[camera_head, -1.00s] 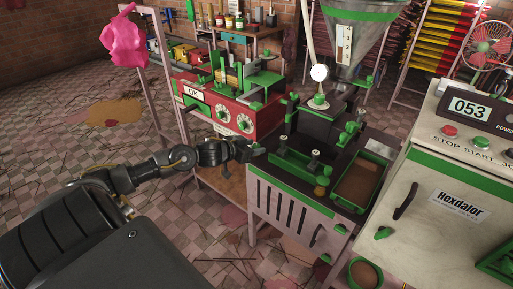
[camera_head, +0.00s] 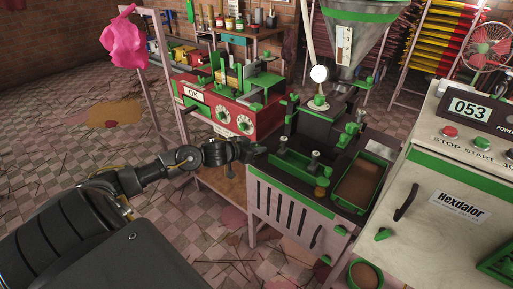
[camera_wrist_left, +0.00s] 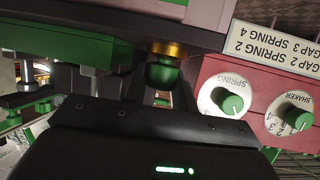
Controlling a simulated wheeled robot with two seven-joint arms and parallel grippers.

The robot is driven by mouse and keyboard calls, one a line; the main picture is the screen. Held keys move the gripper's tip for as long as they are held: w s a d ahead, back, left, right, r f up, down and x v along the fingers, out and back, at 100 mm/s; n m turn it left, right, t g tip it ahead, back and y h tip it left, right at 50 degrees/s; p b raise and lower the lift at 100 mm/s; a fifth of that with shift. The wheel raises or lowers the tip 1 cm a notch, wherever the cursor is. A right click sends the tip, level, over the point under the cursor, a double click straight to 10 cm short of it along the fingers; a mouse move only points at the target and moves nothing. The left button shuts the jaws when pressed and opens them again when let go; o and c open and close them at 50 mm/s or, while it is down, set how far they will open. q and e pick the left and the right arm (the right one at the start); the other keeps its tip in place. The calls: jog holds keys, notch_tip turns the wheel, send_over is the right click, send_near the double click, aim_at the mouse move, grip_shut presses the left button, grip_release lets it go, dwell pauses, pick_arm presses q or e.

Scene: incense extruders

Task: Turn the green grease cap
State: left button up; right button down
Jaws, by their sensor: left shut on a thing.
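The green grease cap (camera_wrist_left: 163,76) sits below a brass collar (camera_wrist_left: 168,48) in the left wrist view, between the two fingers of my left gripper (camera_wrist_left: 158,88). The gripper is shut on the cap. In the head view my left gripper (camera_head: 250,151) reaches the left side of the dark extruder machine (camera_head: 300,135), and the cap is hidden there behind the fingers. My right gripper is not in view.
A red control box (camera_head: 212,112) with two white dials stands just behind the gripper. A green-rimmed tray (camera_head: 357,188) of brown material and a pale Hexdalor cabinet (camera_head: 455,180) are to the right. The tiled floor at left is open.

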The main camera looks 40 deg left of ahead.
pick_arm(q)
jog(key=m+h+p, duration=0.1)
jog(key=m+h, duration=0.1)
jog(key=shift+r+g+h, duration=0.1)
jog(key=shift+g+h, duration=0.2)
jog(key=shift+m+h, duration=0.4)
jog(key=shift+m, duration=0.1)
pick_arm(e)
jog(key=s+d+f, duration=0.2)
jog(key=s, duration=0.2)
pick_arm(q)
jog(key=shift+m+h, duration=0.3)
jog(key=shift+h, duration=0.1)
jog(key=shift+m+g+h, duration=0.8)
jog(key=shift+m+h, duration=0.1)
jog(key=shift+m+g+h+b, duration=0.3)
jog(key=shift+m+h+b, duration=0.2)
jog(key=shift+b, duration=0.05)
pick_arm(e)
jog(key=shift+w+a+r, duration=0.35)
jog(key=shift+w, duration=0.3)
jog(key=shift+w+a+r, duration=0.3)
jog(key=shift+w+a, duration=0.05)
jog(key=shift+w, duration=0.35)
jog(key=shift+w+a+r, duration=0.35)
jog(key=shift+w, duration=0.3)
pick_arm(q)
jog(key=o, duration=1)
